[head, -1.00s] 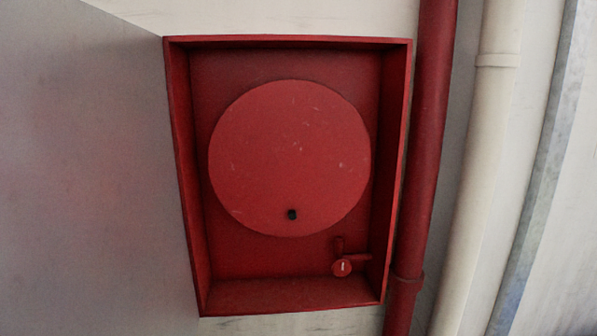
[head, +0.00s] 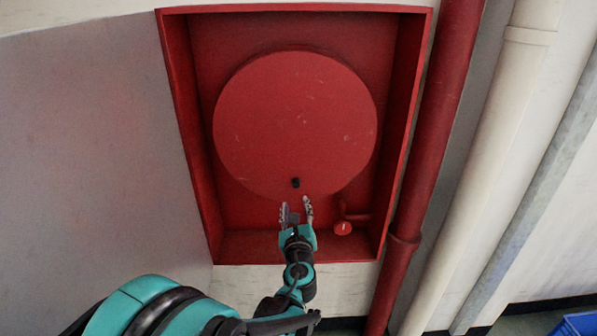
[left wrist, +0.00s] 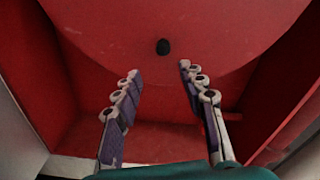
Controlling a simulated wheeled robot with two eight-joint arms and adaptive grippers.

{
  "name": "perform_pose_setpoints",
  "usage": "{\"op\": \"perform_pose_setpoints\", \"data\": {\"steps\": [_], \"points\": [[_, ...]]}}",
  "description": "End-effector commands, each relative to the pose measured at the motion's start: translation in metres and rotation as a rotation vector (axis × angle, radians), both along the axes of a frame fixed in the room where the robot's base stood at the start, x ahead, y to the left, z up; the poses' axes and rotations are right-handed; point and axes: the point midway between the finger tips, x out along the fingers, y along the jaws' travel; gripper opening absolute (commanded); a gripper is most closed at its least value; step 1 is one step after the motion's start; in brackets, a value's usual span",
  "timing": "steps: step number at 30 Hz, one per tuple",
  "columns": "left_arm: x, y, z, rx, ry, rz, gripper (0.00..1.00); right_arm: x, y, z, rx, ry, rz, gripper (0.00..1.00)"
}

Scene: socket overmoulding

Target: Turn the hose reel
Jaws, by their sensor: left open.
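The hose reel (head: 295,120) is a large red disc inside a red wall cabinet (head: 425,60). A small black knob (head: 296,183) sticks out near the bottom of the disc. My left gripper (head: 296,204) is open and empty, just below the knob in the head view. In the left wrist view the reel (left wrist: 200,25) fills the top, and the knob (left wrist: 163,46) lies beyond the open fingertips (left wrist: 158,72), roughly midway between them. The fingers look apart from the knob. My right gripper is not seen.
A red valve (head: 343,228) with a pipe sits at the cabinet's lower right, close to my left gripper. A red pipe (head: 437,130) and a cream pipe (head: 493,150) run beside the cabinet. A grey panel (head: 90,150) stands left. A blue crate (head: 578,324) shows at bottom right.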

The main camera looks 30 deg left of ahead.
Motion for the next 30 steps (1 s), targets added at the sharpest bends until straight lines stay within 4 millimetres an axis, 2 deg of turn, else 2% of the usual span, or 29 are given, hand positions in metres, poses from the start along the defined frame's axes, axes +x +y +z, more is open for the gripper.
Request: {"op": "perform_pose_setpoints", "data": {"steps": [1,4,18,29,30], "points": [[0.004,0.000,0.005,0.059,0.020,-0.009,0.41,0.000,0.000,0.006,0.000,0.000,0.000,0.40],[0.010,0.001,0.006,0.124,0.042,-0.018,0.41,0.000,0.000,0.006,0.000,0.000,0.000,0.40],[0.066,0.036,0.004,0.128,0.043,-0.019,0.41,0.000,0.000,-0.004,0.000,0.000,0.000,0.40],[0.074,0.040,0.005,0.127,0.042,-0.019,0.41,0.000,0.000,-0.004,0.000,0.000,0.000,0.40],[0.073,0.040,0.005,0.127,0.042,-0.019,0.38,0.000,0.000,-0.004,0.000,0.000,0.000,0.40]]}}
